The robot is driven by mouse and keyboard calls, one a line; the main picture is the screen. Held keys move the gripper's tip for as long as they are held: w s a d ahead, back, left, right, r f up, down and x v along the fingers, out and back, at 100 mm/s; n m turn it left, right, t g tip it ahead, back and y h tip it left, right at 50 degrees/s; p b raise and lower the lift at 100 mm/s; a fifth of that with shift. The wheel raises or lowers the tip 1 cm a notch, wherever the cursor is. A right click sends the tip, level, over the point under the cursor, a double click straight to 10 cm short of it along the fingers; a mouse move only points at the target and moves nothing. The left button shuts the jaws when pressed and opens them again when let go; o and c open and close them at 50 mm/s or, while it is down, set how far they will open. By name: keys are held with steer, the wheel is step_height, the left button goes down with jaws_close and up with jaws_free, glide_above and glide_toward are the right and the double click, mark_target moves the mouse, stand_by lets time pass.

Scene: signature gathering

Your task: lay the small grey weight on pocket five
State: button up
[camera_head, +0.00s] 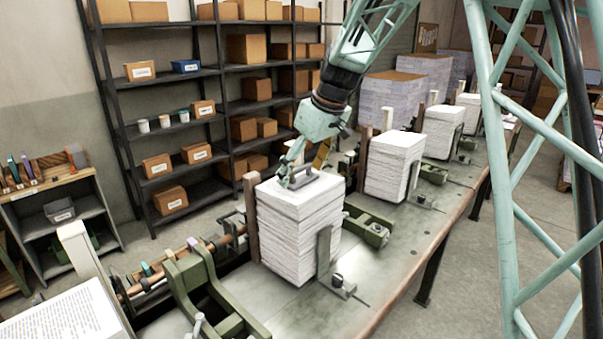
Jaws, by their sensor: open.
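The small grey weight (313,181), a dark flat piece with what looks like a raised handle, lies on top of the nearest tall paper stack (298,228). My gripper (300,172) points down over this stack with its fingers apart, right at the weight. One finger comes down at the weight's left end; I cannot tell whether it touches. Further stacks stand in pockets along the bench, a second (393,167) and a third (440,133) among them. Their tops look bare. I see no readable pocket numbers, so I cannot tell which is pocket five.
The long metal bench (385,250) has upright guides and green clamps (368,230) between the stacks. A printed stack (65,318) is at the lower left. Shelves with boxes (250,48) stand behind. A pale green lattice frame (540,190) blocks part of the right side.

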steer(key=shift+r+p, duration=0.3)
steer(key=shift+r, duration=0.15)
steer(key=v, duration=1.1)
steer(key=shift+s+r, duration=0.2)
steer(key=shift+r, duration=0.05)
steer(key=shift+s+d, duration=0.1)
steer(key=shift+d, duration=0.1)
